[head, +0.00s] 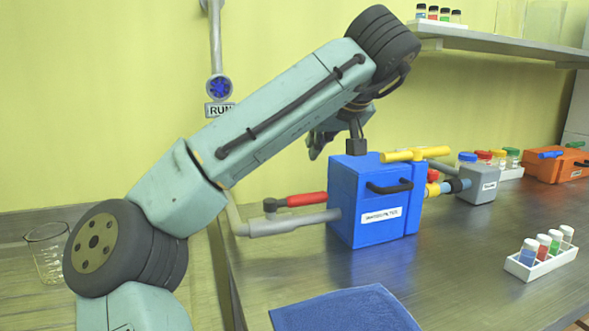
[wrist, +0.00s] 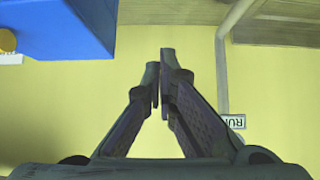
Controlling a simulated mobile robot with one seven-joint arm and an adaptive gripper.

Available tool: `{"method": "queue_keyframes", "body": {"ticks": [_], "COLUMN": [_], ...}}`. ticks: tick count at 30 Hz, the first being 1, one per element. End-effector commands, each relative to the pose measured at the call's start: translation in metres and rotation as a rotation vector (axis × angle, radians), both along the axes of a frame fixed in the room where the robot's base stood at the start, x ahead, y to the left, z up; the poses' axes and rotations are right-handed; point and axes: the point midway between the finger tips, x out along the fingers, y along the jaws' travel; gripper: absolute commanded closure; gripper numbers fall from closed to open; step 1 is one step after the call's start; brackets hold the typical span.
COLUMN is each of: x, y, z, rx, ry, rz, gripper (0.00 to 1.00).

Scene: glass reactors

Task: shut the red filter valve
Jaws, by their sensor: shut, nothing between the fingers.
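The red valve handle (head: 306,199) sits on the grey pipe (head: 290,224) at the left side of the blue filter box (head: 345,205). It lies above the pipe, roughly along it. My gripper (head: 318,148) is behind and above the handle, apart from it, partly hidden by my arm. In the wrist view my gripper (wrist: 160,65) is shut and empty, its fingertips together. The blue box (wrist: 70,25) shows at the upper left there; the red handle is not in that view.
A yellow handle (head: 415,154) sits atop the blue box. A blue panel (head: 345,312) is at the front. A vial rack (head: 545,265) and a grey box (head: 478,184) stand to the right. A RUN sign (head: 219,110) hangs on the wall.

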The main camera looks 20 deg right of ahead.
Motion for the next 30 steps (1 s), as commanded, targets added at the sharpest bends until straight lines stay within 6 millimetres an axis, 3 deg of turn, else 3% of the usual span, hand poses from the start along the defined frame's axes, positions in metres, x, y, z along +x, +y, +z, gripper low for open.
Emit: {"method": "queue_keyframes", "body": {"ticks": [17, 30], "x": [0.005, 0.069], "y": [0.001, 0.004], "z": [-0.004, -0.06], "rx": [0.003, 0.004], "ry": [0.002, 0.004], "rz": [0.004, 0.006], "gripper": [1.0, 1.0]}}
